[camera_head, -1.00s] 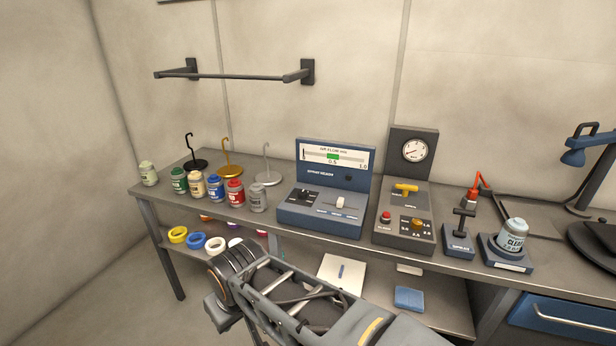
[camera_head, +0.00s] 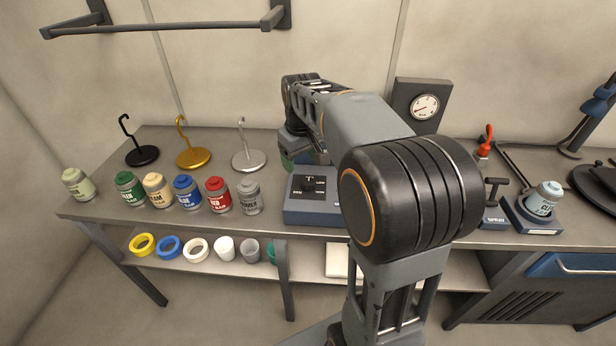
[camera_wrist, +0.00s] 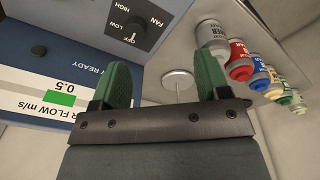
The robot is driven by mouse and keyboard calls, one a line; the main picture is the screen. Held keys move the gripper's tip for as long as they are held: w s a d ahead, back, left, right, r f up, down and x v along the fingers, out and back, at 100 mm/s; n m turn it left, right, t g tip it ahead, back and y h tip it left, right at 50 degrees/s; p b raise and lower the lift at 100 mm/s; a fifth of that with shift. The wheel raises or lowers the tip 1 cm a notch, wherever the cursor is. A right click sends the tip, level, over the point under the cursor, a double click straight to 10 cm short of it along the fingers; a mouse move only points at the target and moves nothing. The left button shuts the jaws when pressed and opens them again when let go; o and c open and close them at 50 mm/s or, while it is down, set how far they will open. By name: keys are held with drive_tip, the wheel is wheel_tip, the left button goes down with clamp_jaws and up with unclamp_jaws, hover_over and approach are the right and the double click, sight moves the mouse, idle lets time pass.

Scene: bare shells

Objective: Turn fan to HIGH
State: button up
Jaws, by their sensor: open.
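The fan control box (camera_head: 315,214) stands on the bench, partly hidden behind my arm. Its black fan knob (camera_head: 308,187) is on the left of the top face. The knob lies beyond the fingertips, up and left, untouched. In the head view my gripper (camera_head: 303,152) is above the back of the box, partly hidden by my arm.
Several paint jars (camera_head: 186,192) stand left of the box. Three hook stands are behind them, including a silver one (camera_head: 249,160). A gauge (camera_head: 425,107) is behind my arm at right. A wall rail (camera_head: 170,27) hangs at upper left.

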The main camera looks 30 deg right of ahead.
drive_tip(key=g, duration=0.1)
hover_over(309, 181)
drive_tip(key=f, duration=0.1)
drive_tip(key=shift+n, duration=0.4)
wheel_tip(309, 181, down, 14)
drive_tip(key=shift+a+r+p, duration=0.1)
drive_tip(key=shift+p, duration=0.7)
drive_tip(key=c, duration=0.9)
